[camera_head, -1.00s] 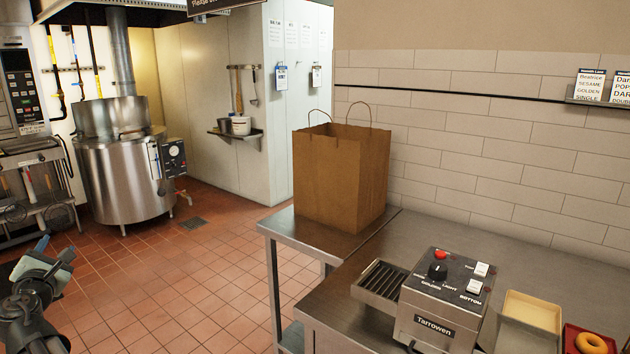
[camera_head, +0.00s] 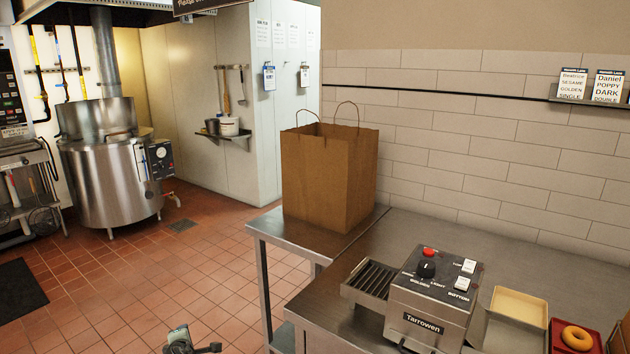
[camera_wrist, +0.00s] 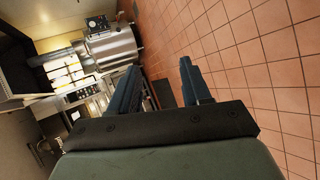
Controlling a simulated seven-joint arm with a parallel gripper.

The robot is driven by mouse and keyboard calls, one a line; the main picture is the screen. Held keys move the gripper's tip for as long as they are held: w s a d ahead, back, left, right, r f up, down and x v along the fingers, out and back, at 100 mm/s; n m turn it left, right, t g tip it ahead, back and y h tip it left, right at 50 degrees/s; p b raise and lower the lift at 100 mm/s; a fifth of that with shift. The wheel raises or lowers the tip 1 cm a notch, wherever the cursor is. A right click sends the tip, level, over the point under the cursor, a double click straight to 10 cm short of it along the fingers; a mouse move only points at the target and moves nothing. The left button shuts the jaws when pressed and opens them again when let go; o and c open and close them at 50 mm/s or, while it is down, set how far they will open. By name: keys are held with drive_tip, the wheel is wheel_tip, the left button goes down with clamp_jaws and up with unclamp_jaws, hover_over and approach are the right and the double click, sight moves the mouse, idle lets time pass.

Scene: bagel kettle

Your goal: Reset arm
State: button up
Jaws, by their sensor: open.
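My gripper shows in the wrist view (camera_wrist: 158,85) with its two blue-grey fingers apart and nothing between them. Behind the fingers are red floor tiles and a dark mat. In the head view only a small part of my arm's end (camera_head: 182,342) shows at the bottom edge, left of the steel table. It is over the floor and apart from the table. Its fingertips are not clear there.
A steel table (camera_head: 330,265) carries a brown paper bag (camera_head: 328,178), a toaster (camera_head: 430,300), a cream tray (camera_head: 518,305) and a red tray (camera_head: 560,325) with a bagel (camera_head: 577,337). A steel kettle (camera_head: 110,185) stands at the back left. The tiled floor (camera_head: 150,270) between is clear.

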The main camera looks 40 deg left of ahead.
drive_tip(key=w+d+f+m+g+h, duration=0.1)
drive_tip(key=w+d+f+m+h, duration=0.1)
drive_tip(key=w+d+f+m, duration=0.65)
drive_tip(key=w+d+f+m+g+h, duration=0.1)
drive_tip(key=w+d+f, duration=0.4)
drive_tip(key=d+f, duration=0.75)
drive_tip(key=w+d+f+m+g, duration=0.1)
drive_tip(key=d+f+m, duration=0.3)
drive_tip(key=d, duration=0.4)
drive_tip(key=w+d+f+m+g+h, duration=0.1)
drive_tip(key=d+f+m, duration=0.25)
drive_tip(key=d, duration=0.55)
drive_tip(key=w+d+f+m+g, duration=0.1)
drive_tip(key=d+f+m, duration=0.35)
drive_tip(key=d, duration=0.35)
drive_tip(key=s+d+f+m+g+h, duration=0.1)
drive_tip(key=s+d+f, duration=0.1)
drive_tip(key=d, duration=0.6)
drive_tip(key=s+d+f+m+g+h, duration=0.1)
drive_tip(key=s+d+f+m, duration=0.15)
drive_tip(key=d, duration=0.55)
drive_tip(key=s+d+m+g+h, duration=0.2)
drive_tip(key=s+d+g, duration=0.1)
drive_tip(key=s+d, duration=0.7)
drive_tip(key=s+d+m+g+h, duration=0.2)
drive_tip(key=s+d, duration=0.8)
drive_tip(key=d, duration=0.6)
drive_tip(key=shift+d+m+g, duration=0.4)
drive_tip(key=shift+m+g, duration=0.2)
drive_tip(key=shift+g, duration=0.3)
